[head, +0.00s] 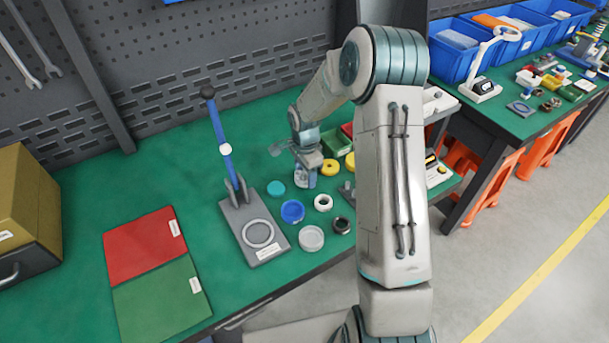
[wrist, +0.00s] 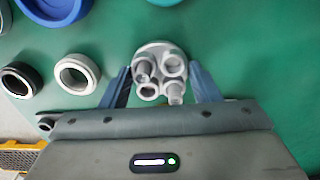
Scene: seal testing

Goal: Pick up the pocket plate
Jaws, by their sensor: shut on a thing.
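The pocket plate (wrist: 148,48) is a round pale grey plate carrying several small upright cups, seen in the wrist view. My gripper (wrist: 161,67) has its two blue fingers on either side of it, shut on it. In the head view my gripper (head: 306,169) is low at the green bench, beyond the rings. A little of the pale plate shows beneath it there, mostly hidden by the gripper. I cannot tell whether the plate touches the bench.
Close by lie a teal disc (head: 276,188), a blue ring (head: 292,222), a white ring (head: 323,209), a black ring (head: 342,232) and a pale disc (head: 311,238). A lever press (head: 244,212) stands left. Red (head: 140,245) and green (head: 160,300) mats lie further left.

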